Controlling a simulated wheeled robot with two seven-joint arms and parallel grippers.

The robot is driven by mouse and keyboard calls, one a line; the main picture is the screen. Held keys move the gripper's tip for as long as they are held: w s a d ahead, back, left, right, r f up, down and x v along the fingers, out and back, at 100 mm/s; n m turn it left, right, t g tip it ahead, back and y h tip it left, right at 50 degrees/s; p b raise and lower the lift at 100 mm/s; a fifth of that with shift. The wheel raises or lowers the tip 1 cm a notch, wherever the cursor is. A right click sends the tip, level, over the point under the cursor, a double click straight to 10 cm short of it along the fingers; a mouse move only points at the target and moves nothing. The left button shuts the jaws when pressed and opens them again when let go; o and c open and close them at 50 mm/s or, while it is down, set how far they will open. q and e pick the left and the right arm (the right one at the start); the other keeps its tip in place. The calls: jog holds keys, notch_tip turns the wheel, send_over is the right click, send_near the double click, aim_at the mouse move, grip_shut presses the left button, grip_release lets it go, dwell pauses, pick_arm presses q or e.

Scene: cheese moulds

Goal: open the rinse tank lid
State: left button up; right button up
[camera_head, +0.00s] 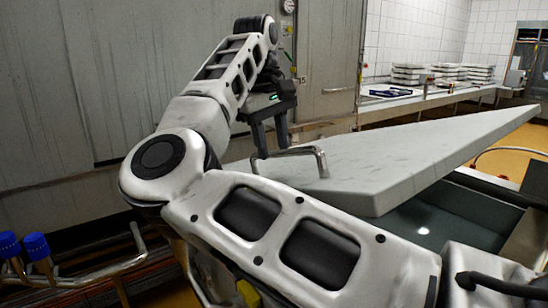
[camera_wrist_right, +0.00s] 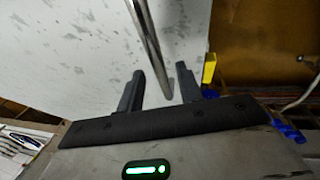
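The rinse tank lid (camera_head: 410,160) is a pale grey slab. It stands tilted up, and part of the tank (camera_head: 465,205) with dark water shows under it. A bent metal handle (camera_head: 322,160) sits on the lid's left end. My right gripper (camera_head: 270,153) points down at the handle's left part. In the right wrist view, the handle bar (camera_wrist_right: 148,40) runs between the two separated fingers of the right gripper (camera_wrist_right: 160,78), with gaps beside it. The lid's speckled surface (camera_wrist_right: 65,50) fills the left of that view. My left gripper is not in view.
A side counter (camera_head: 450,97) with stacked white moulds (camera_head: 408,73) and a blue item (camera_head: 390,91) stands at the back right. A grey wall panel (camera_head: 130,80) is behind my arm. Metal pipes with blue knobs (camera_head: 36,246) are at the lower left.

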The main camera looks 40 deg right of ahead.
aim_at(274, 154)
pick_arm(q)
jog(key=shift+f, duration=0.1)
pick_arm(e)
jog(key=shift+d+f, duration=0.15)
jog(key=shift+f, duration=0.65)
jog(key=shift+d+f, duration=0.15)
jog(key=shift+f, duration=0.6)
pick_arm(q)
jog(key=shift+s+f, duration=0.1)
